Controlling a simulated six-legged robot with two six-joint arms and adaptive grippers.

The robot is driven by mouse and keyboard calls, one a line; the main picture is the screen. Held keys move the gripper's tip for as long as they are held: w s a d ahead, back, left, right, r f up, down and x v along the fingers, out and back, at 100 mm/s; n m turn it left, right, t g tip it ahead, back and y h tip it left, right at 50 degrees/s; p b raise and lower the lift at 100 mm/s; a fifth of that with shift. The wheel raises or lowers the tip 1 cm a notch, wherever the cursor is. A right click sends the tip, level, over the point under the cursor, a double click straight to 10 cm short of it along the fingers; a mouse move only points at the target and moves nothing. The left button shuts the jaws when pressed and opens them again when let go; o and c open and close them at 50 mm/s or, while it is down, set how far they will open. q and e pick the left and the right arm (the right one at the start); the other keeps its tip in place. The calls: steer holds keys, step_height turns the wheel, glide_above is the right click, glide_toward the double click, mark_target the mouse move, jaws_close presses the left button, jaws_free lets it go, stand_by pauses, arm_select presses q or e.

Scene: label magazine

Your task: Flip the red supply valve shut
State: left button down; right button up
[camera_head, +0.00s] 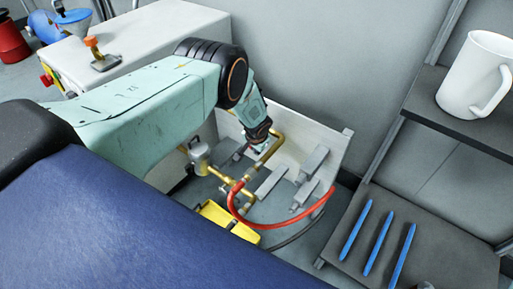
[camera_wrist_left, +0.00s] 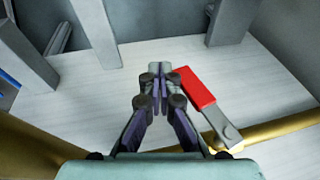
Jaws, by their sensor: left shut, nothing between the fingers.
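The supply valve's red-gripped lever (camera_wrist_left: 197,88) shows in the left wrist view. Its grey end meets a brass pipe (camera_wrist_left: 285,126) at lower right, and its red end points up and to the left. My left gripper (camera_wrist_left: 159,72) is shut and empty. Its fingertips are just left of the red grip, with a small gap in the picture; I cannot tell the depth between them. In the head view my left gripper (camera_head: 261,146) hangs over the brass piping by the pale panel (camera_head: 320,135). The red grip cannot be made out there. My right gripper is not in view.
Grey levers or brackets (camera_head: 313,162) stand on the panel. A red hose (camera_head: 290,221) loops in front, near a yellow object (camera_head: 228,221). A shelf with a white mug (camera_head: 470,75) and several blue pens (camera_head: 379,243) are at right. A white cabinet (camera_head: 160,30) is behind my arm.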

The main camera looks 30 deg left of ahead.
arm_select(q)
steer(key=shift+a+y+p, duration=0.15)
steer(key=shift+y+p, duration=0.15)
steer(key=shift+p, duration=0.45)
steer(key=shift+w+a+f+y+p, duration=0.15)
steer(key=shift+y+p, duration=0.15)
steer(key=shift+p, duration=0.2)
stand_by(1.5)
stand_by(0.4)
steer(key=v, duration=1.2)
steer(key=shift+s, duration=0.25)
stand_by(0.5)
